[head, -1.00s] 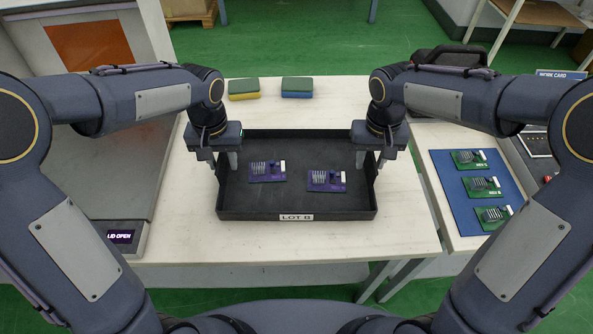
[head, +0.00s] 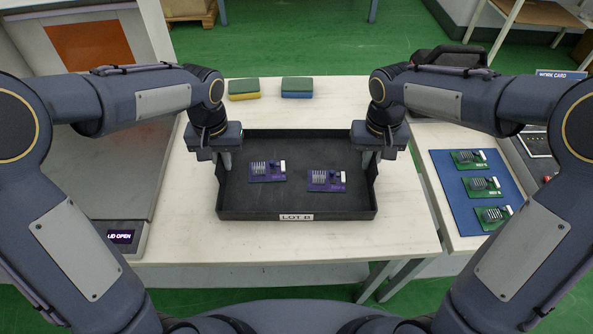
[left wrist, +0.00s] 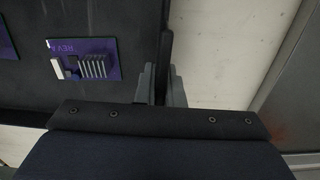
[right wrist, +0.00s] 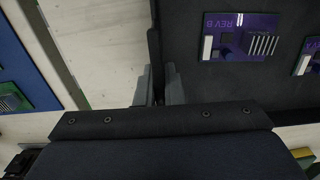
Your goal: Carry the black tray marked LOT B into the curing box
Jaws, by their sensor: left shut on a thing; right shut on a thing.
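The black tray (head: 297,200) with a white LOT B label lies on the white table in the head view and holds two purple boards, a left one (head: 267,171) and a right one (head: 327,181). My left gripper (head: 222,162) is shut on the tray's left wall; the wall shows between its fingers (left wrist: 160,85) in the left wrist view. My right gripper (head: 372,162) is shut on the right wall, which shows between its fingers (right wrist: 158,85) in the right wrist view. The curing box (head: 110,190), with a LID OPEN display (head: 120,237), stands at the left, partly behind my left arm.
Two sponges, one yellow and green (head: 244,89), one blue and green (head: 297,88), lie behind the tray. A blue mat (head: 455,200) with several green boards lies at the right. The table (head: 300,245) is bare in front of the tray.

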